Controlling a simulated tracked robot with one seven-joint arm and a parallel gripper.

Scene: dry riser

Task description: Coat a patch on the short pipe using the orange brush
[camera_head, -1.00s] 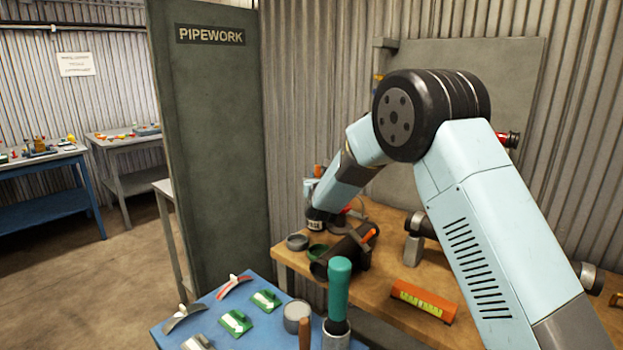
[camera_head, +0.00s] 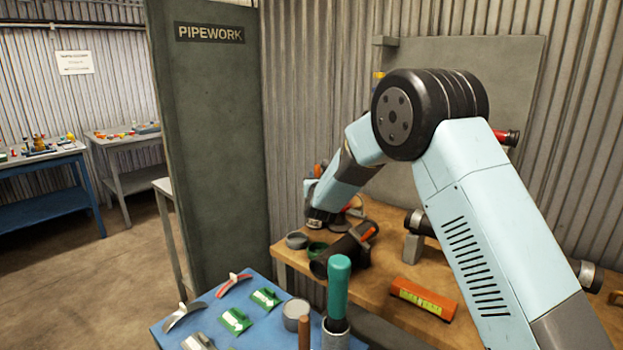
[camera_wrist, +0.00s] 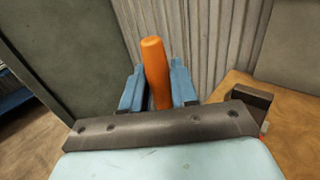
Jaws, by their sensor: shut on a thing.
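The orange brush (camera_wrist: 156,72) stands between the two blue fingers of my gripper (camera_wrist: 158,95) in the wrist view; only its handle shows, and its bristle end is hidden. In the head view my gripper (camera_head: 312,188) is partly hidden behind my wrist, above the back left of the wooden bench. My gripper is behind and above this pipe. I cannot tell whether the brush touches anything.
An orange level (camera_head: 423,298) lies at the bench front, with a longer pipe behind. A blue table (camera_head: 262,335) holds green pieces and a green-handled tool. A dark partition (camera_head: 210,150) stands left.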

